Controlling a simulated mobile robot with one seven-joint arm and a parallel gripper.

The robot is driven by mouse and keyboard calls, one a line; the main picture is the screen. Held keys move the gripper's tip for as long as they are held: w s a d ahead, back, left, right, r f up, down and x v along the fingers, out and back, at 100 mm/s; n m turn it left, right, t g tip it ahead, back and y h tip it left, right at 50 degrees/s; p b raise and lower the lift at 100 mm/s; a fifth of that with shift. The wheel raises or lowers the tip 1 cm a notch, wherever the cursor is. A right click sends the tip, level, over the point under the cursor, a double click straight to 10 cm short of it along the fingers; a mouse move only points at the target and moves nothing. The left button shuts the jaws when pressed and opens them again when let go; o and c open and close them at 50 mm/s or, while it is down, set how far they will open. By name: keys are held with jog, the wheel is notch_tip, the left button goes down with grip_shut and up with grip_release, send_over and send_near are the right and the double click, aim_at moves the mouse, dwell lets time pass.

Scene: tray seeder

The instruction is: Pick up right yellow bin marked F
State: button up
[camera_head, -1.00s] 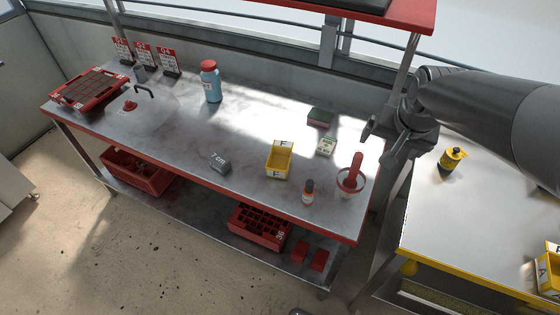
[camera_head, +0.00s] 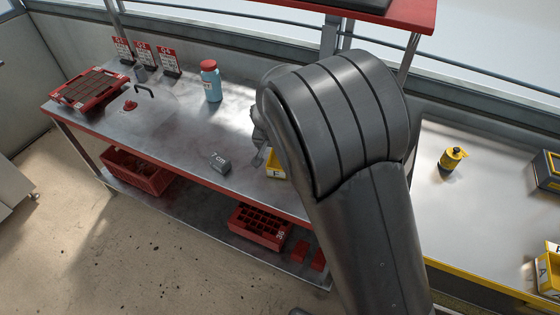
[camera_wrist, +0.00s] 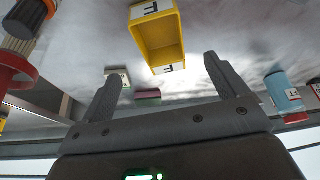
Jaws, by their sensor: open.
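The yellow bin marked F (camera_wrist: 160,38) stands on the metal table and shows whole at the top middle of the wrist view, with white F labels. In the head view only a part of the bin (camera_head: 275,168) shows, the rest hidden by my arm. My gripper (camera_wrist: 160,76) is open and empty in the wrist view, its two fingers apart below the bin in the picture and not touching it. In the head view a part of my gripper (camera_head: 259,155) shows just left of the bin.
A grey block marked 7 cm (camera_head: 220,163) lies left of the bin. A blue bottle with a red cap (camera_head: 210,82) stands behind. An orange-capped bottle (camera_wrist: 25,18) and a red-handled item (camera_wrist: 14,72) are at the wrist view's left. Another yellow bin (camera_head: 548,270) is far right.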

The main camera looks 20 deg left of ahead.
aim_at(279, 167)
jog(key=x, duration=1)
jog(key=shift+s+f, duration=0.1)
jog(key=shift+f, duration=0.05)
jog(key=shift+c, duration=0.3)
jog(key=c, duration=1.1)
